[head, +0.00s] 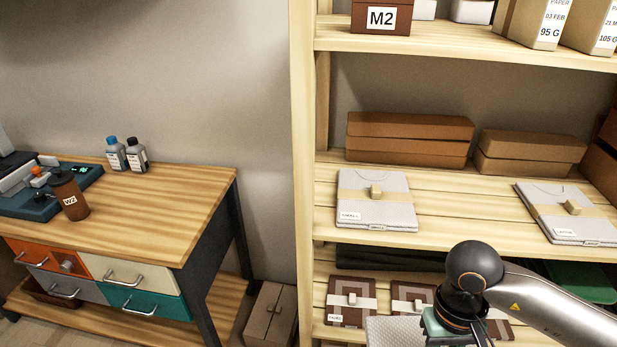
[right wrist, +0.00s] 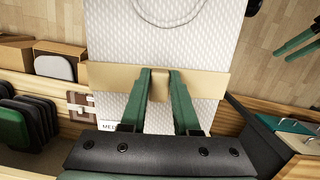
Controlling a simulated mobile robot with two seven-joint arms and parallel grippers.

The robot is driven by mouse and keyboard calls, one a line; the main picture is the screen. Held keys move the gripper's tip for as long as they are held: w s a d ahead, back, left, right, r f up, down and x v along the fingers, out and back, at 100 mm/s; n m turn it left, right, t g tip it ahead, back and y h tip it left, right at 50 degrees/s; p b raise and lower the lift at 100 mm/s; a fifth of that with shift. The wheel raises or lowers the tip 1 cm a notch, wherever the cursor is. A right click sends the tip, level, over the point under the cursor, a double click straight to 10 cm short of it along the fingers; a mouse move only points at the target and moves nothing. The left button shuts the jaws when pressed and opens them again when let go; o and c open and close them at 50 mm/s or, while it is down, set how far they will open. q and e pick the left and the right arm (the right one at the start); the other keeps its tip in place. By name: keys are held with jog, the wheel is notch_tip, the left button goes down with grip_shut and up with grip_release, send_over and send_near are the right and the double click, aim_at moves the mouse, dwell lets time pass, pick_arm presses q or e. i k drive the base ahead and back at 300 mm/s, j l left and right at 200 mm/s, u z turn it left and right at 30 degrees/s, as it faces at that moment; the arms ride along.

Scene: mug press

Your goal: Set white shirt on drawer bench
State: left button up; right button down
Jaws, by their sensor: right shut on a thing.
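The white shirt (right wrist: 165,35) is a folded, textured packet with a tan band and a small tan knob. My right gripper (right wrist: 160,76) is shut on that knob, and the shirt spreads out beyond the fingers. In the head view only part of the shirt (head: 393,332) shows at the bottom, in front of the lower shelf, with my right gripper (head: 445,325) above it. The drawer bench (head: 185,200) stands at the left with a wooden top and coloured drawers. Two green fingers of my left gripper (right wrist: 294,36) show apart and empty at the right wrist view's upper right.
The bench top holds a brown W2 cup (head: 70,197), a blue device (head: 40,200) and two bottles (head: 126,155); its right part is clear. A shelf post (head: 302,170) stands between bench and shelves. Other folded grey shirts (head: 376,200) lie on the middle shelf.

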aim_at(165, 210)
jog(key=i+j, duration=0.15)
jog(key=j, duration=0.3)
jog(key=i+j, duration=0.15)
jog(key=j, duration=0.3)
jog(key=i+j+u, duration=0.1)
jog(key=j, duration=0.4)
jog(key=i+j, duration=0.25)
jog(key=j, duration=0.2)
jog(key=i+j, duration=0.15)
jog(key=j, duration=0.3)
jog(key=i+j, duration=0.15)
jog(key=j, duration=0.3)
jog(key=i+j+u, duration=0.1)
jog(key=j, duration=0.3)
jog(key=i+j, duration=0.25)
jog(key=j, duration=0.2)
